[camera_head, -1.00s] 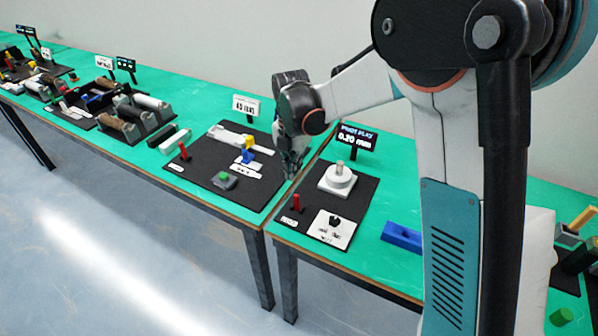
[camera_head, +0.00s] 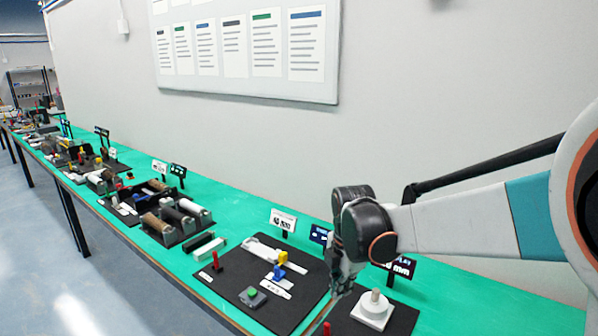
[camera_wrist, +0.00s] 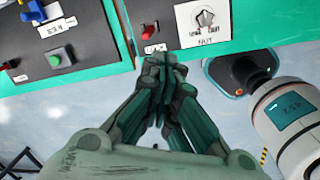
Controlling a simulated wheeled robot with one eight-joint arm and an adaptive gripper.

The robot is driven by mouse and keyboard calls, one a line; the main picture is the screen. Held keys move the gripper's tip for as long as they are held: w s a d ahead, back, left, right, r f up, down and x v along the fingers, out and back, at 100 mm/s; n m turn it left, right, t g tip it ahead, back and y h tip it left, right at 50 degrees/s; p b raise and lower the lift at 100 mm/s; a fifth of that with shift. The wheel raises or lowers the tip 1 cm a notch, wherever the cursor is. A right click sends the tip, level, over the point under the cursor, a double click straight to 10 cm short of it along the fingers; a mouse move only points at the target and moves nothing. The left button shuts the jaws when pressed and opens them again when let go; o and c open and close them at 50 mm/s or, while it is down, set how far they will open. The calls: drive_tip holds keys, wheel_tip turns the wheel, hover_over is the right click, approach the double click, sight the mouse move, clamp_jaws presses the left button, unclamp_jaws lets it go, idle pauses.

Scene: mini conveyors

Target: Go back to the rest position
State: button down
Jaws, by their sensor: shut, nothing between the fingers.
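My gripper (camera_head: 338,288) is shut and empty in the head view, above the table near the gap between two black station mats. In the wrist view my gripper (camera_wrist: 163,62) points at the table's front edge, its fingers together just below a red lever (camera_wrist: 147,31). I cannot tell how high it is above the table. My arm comes in from the right in the head view.
The left mat (camera_head: 262,306) bears a yellow and blue piece (camera_head: 281,264) and a green button (camera_head: 252,292). Sign boards (camera_head: 283,220) line the back. A wall (camera_head: 240,130) rises behind; open floor (camera_head: 60,230) lies in front.

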drive_tip(key=s+d+r+m+t+b, duration=0.1)
drive_tip(key=s+d+r+m+t, duration=0.1)
drive_tip(key=s+m, duration=0.9)
drive_tip(key=s+d+r+m+t+b, duration=0.1)
drive_tip(key=s+d+r+m+t, duration=0.1)
drive_tip(key=s+d+m, duration=0.5)
drive_tip(key=s+m+t, duration=0.1)
drive_tip(key=s+m, duration=0.3)
drive_tip(key=m, duration=0.1)
drive_tip(key=shift+d+t+b, duration=0.25)
drive_tip(key=shift+t+b, duration=0.15)
drive_tip(key=shift+r, duration=0.1)
